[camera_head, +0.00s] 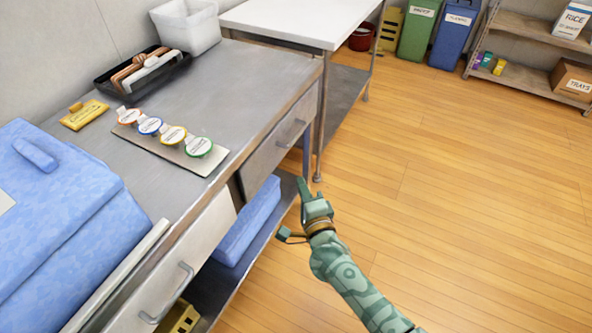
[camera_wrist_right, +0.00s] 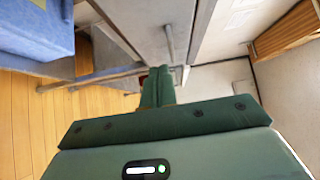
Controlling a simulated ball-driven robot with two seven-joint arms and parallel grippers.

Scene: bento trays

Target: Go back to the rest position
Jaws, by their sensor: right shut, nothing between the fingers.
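My right gripper (camera_head: 304,192) is a green jaw at the end of my green arm, which comes in from the bottom right in the head view. It is shut and empty, in the air over the floor just right of the metal counter (camera_head: 262,72). In the right wrist view the closed green fingers (camera_wrist_right: 157,86) point away from the camera, with nothing between them. My left gripper is not in either view.
On the counter are a board (camera_head: 208,162) with several coloured-rim lids, a yellow item (camera_head: 84,115), a black tray (camera_head: 104,88), a white bin (camera_head: 186,27) and a blue container (camera_head: 60,215). A drawer handle (camera_head: 172,296) sticks out. The wooden floor (camera_head: 470,190) at right is clear.

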